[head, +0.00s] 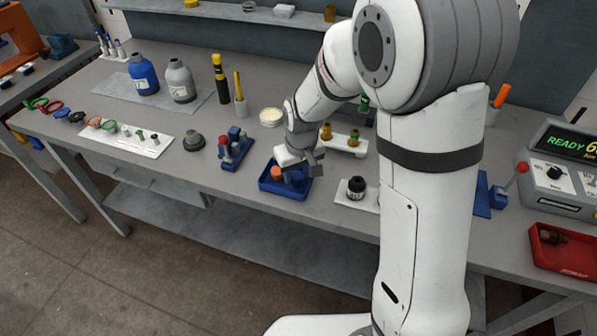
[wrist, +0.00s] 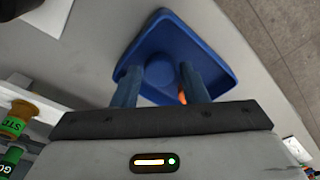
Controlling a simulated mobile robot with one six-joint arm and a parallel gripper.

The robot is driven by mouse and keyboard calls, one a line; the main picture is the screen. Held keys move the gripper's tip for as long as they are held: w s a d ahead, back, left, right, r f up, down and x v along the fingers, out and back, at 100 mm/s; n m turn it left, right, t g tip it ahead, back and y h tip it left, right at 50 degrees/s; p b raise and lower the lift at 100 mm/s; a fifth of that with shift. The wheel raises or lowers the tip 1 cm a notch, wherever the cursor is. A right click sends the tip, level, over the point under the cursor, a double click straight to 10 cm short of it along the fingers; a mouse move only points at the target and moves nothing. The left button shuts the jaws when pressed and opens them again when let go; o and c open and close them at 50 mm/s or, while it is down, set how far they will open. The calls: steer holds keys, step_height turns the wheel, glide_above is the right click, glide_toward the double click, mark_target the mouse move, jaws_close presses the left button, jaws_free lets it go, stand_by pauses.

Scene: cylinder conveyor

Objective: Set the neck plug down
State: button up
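A small orange piece (head: 277,174), perhaps the neck plug, shows in the blue tray (head: 271,187) at the bench's front edge. In the wrist view the tray (wrist: 215,50) has a round blue feature (wrist: 160,73) on its floor. Only a sliver of the orange piece (wrist: 183,98) shows there, beside the right finger, which hides most of it. My gripper (head: 300,170) is over the tray, pointing down. Its two fingers (wrist: 162,82) are well apart in the wrist view, with nothing visibly clamped between them.
A blue fixture (head: 235,150) stands just left of the tray, and a grey round part (head: 194,142) lies farther left. A black-capped jar (head: 356,187) stands to the right. A white rack (head: 343,143) with yellow and green-labelled pieces is behind. The front edge is close.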

step_height(320, 180, up, 11)
steer(key=s, duration=0.2)
steer(key=s+d+r+m, duration=0.1)
steer(key=s+d+m, duration=0.1)
steer(key=s+d, duration=0.5)
steer(key=s+d+r+m+t, duration=0.1)
steer(key=s+d+r+m, duration=0.1)
steer(key=s+d, duration=0.5)
steer(key=s+m, duration=0.1)
steer(key=s, duration=0.2)
steer(key=shift+s+d+r+t+h+b, duration=0.15)
steer(key=shift+d+r+t+h+b, duration=0.1)
steer(key=shift+d+t+h+b, duration=0.1)
